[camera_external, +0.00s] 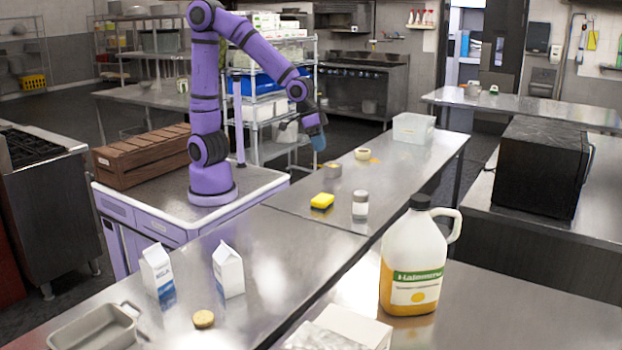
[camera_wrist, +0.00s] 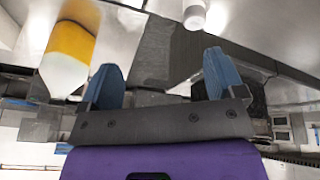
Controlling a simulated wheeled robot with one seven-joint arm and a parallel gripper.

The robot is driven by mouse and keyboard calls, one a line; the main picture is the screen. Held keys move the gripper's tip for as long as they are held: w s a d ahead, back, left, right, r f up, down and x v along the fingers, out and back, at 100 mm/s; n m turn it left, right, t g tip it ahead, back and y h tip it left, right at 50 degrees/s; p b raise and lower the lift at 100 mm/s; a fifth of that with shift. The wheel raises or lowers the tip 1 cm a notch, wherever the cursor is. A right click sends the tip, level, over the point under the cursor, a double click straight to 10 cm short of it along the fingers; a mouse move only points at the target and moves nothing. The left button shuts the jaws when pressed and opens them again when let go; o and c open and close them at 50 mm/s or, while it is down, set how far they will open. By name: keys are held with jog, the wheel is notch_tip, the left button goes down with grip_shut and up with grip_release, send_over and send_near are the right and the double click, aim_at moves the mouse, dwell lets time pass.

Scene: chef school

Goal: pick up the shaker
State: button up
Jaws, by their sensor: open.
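The shaker (camera_external: 360,205) is a small pale cylinder with a grey lower part. It stands upright on the steel counter near the middle of the external view. A pale cylinder that looks like the shaker (camera_wrist: 194,14) shows at the top of the wrist view, beyond the fingertips and partly cut off by the frame. My gripper (camera_external: 318,141) is raised above the counter, behind and left of the shaker, and apart from it. In the wrist view my gripper (camera_wrist: 161,68) has its two blue fingers wide apart with nothing between them.
A yellow sponge (camera_external: 322,201) lies left of the shaker. A small tin (camera_external: 332,170) and a round pale item (camera_external: 361,154) sit behind it. A large jug (camera_external: 408,270) stands in front, right. Milk cartons (camera_external: 228,270) stand front left. A clear bin (camera_external: 413,128) is at the back.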

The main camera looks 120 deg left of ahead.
aim_at(359, 193)
jog(key=w+a+f+n, duration=0.1)
jog(key=w+a+f, duration=0.2)
jog(key=f, duration=0.4)
jog(key=w+a+f+n+y, duration=0.1)
jog(key=w+a+f, duration=0.3)
jog(key=f, duration=0.4)
jog(key=w+a+f+n+g+y, duration=0.1)
jog(key=w+a+f, duration=0.2)
jog(key=a+f, duration=0.2)
jog(key=shift+d+x, duration=0.15)
jog(key=shift+x, duration=0.5)
jog(key=shift+d+x, duration=0.15)
jog(key=shift+x, duration=0.5)
jog(key=shift+f, duration=0.1)
